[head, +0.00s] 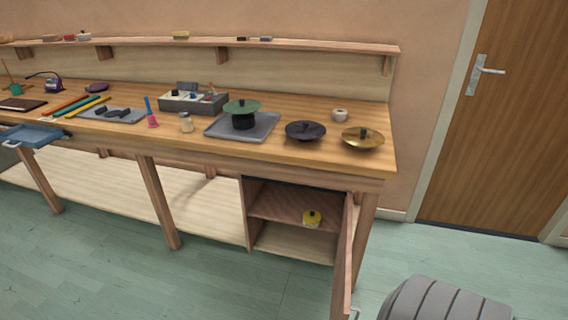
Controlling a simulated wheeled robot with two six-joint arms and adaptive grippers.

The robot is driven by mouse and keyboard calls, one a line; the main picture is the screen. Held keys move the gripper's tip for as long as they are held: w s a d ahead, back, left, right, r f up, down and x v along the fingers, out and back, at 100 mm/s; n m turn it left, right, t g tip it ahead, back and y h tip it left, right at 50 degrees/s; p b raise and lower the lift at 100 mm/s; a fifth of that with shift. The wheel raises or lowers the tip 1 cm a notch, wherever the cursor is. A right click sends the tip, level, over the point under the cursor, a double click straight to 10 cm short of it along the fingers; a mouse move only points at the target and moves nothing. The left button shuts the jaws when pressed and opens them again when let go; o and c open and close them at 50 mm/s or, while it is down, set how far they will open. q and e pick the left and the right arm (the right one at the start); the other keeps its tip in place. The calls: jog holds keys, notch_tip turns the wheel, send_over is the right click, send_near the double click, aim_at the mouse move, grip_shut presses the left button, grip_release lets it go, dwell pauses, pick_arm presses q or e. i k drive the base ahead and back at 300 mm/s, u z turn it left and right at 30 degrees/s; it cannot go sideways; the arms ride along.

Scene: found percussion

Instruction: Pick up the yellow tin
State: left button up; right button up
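A small yellow tin (312,217) with a dark knob on top sits on the shelf inside an open wooden cabinet (290,202) under the right end of the workbench. It stands near the front edge of the shelf, toward the right side, and its front is in plain view. Neither of my grippers shows in the head view, so nothing can be seen of their state.
The cabinet door (345,262) stands swung open at the right of the opening. The workbench (370,168) above holds a gold cymbal-like disc (362,140), a dark disc (305,131), a grey tray (262,126) and a divided box (178,104).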

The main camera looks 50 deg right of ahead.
aim_at(311, 225)
jog(key=i, duration=2.15)
jog(key=z, duration=2.8)
jog(key=i, duration=1)
